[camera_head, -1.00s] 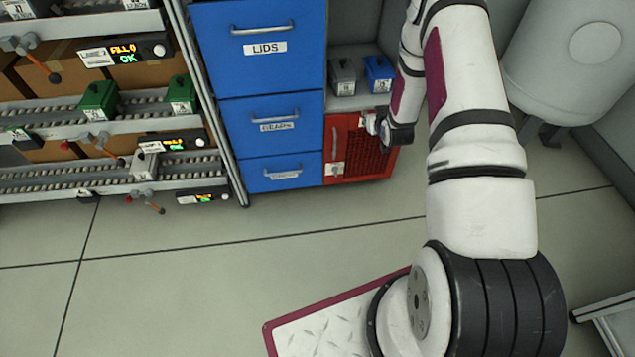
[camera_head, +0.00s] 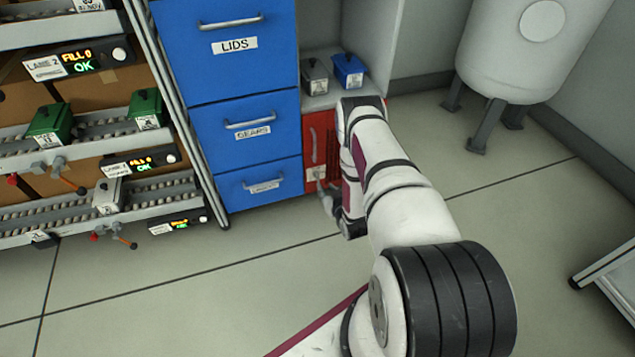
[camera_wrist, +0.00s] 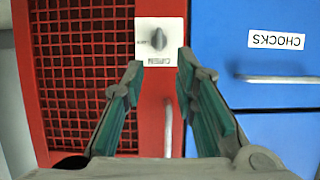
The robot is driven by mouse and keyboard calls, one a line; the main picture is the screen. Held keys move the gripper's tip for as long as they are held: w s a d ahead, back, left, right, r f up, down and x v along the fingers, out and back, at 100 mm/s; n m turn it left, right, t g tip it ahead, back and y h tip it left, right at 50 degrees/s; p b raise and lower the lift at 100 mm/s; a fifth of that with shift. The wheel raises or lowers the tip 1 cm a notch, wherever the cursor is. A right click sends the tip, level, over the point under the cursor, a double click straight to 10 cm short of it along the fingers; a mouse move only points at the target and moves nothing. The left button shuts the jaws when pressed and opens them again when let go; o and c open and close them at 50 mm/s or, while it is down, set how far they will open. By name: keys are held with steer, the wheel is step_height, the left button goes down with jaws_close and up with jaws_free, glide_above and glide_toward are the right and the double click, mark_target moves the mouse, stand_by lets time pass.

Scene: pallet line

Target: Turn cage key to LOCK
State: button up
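The red cage (camera_head: 310,135) stands right of the blue drawers, mostly hidden by my arm in the head view. Its white key plate (camera_head: 316,173) shows low on the frame. In the wrist view, the plate (camera_wrist: 173,27) carries a dark key knob (camera_wrist: 157,40) that looks roughly upright. An upside-down OPEN label is below the knob, and a smaller, unclear label is at its left. My gripper (camera_wrist: 160,64) is open and empty, its fingertips either side of the plate's lower edge. The knob lies just beyond them, and I cannot tell the gap in depth. My gripper also shows in the head view (camera_head: 328,200).
A grey door handle (camera_wrist: 168,130) is below the plate in the wrist view, between the fingers. The blue CHOCKS drawer (camera_wrist: 270,75) is close on the right. A grey box (camera_head: 315,78) and a blue box (camera_head: 348,72) sit above the cage. Open floor lies in front.

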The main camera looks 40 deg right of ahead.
steer(key=b+x, duration=0.4)
steer(key=x, duration=0.6)
jaws_close()
